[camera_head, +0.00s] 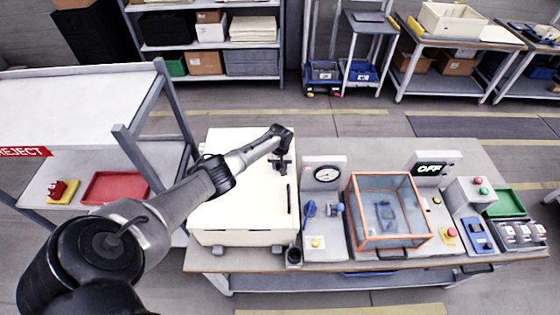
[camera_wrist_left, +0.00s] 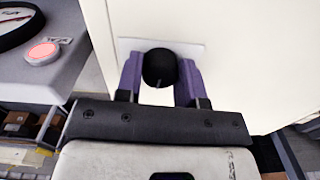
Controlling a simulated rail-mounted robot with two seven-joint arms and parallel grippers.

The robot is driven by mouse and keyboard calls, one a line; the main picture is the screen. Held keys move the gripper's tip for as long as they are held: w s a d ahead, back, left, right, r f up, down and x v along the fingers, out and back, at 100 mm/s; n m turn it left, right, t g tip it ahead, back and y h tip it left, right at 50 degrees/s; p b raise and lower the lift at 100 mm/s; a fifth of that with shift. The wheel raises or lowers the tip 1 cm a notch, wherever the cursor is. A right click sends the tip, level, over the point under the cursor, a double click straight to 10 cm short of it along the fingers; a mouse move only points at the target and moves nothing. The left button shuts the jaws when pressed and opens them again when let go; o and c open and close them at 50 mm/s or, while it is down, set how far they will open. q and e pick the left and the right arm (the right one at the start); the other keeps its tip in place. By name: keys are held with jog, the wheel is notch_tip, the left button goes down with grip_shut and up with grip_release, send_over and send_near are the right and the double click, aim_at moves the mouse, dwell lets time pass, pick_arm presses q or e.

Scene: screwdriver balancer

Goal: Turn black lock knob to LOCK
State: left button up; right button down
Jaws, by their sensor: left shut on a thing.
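The black lock knob (camera_wrist_left: 160,68) sits on a white plate (camera_wrist_left: 190,48) on the cream cabinet (camera_wrist_left: 235,60) in the left wrist view. A thin pale mark on the knob points down in that view. My left gripper (camera_head: 283,165) is at the right side of the cream cabinet (camera_head: 240,230) in the head view. In the wrist view its two purple-padded fingers are shut on the knob, one on each side. Any LOCK lettering is not readable. In the head view the gripper hides the knob. My right gripper is not in view.
A black bar handle (camera_head: 289,198) is on the cabinet's right side. To the right stand a gauge panel (camera_head: 324,172) with a blue lever (camera_head: 309,209) and an orange-framed clear box (camera_head: 390,243). A rack with a red tray (camera_head: 115,187) stands left.

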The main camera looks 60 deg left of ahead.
pick_arm(q)
jog(key=n+p, duration=0.1)
jog(key=n, duration=0.2)
jog(key=shift+r, duration=0.15)
jog(key=n+p, duration=0.1)
jog(key=n, duration=0.1)
jog(key=shift+n, duration=0.3)
jog(key=n, duration=0.3)
jog(key=shift+n+p, duration=0.3)
jog(key=shift+p, duration=0.1)
jog(key=shift+n, duration=0.3)
jog(key=o, duration=0.9)
